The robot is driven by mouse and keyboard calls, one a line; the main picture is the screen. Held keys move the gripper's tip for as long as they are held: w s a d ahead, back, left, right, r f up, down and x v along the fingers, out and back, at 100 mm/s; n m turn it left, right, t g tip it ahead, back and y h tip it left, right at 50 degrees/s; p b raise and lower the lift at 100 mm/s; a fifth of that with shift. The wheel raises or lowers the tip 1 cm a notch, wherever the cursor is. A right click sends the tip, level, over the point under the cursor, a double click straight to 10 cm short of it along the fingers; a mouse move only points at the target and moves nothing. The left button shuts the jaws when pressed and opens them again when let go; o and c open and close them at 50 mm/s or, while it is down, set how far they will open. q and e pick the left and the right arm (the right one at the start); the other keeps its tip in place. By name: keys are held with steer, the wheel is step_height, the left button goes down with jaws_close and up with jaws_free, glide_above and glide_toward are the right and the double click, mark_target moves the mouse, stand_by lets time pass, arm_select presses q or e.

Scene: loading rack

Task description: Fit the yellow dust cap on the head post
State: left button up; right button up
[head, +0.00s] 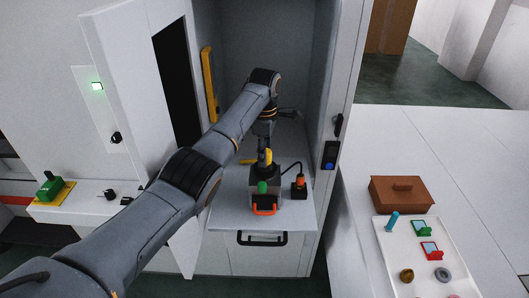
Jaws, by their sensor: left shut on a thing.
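My left gripper (264,152) points down inside the open cabinet, over a grey boxy unit (265,184) on the pull-out shelf. It is shut on a small yellow piece, the dust cap (268,157), at the top of the unit. The fingers and arm cover part of the cap. The head post is not clearly visible; I cannot tell whether the cap touches it. A second yellow part (247,162) juts out to the left of the unit. The unit has a green knob (262,187) and an orange-red handle (264,209) in front. My right gripper is not in view.
A small orange-topped plug (299,187) with a black cable stands right of the unit. The cabinet door (140,80) is open at left; the side wall (330,100) stands close at right. A white tray (455,262) with small parts and a brown box (401,194) lie on the right counter.

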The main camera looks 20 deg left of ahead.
arm_select(q)
steer(key=shift+f, duration=0.8)
stand_by(0.5)
steer(key=o, duration=0.9)
steer(key=shift+r, duration=0.2)
step_height(320, 180, up, 12)
steer(key=shift+f, duration=0.2)
steer(key=shift+f, duration=0.1)
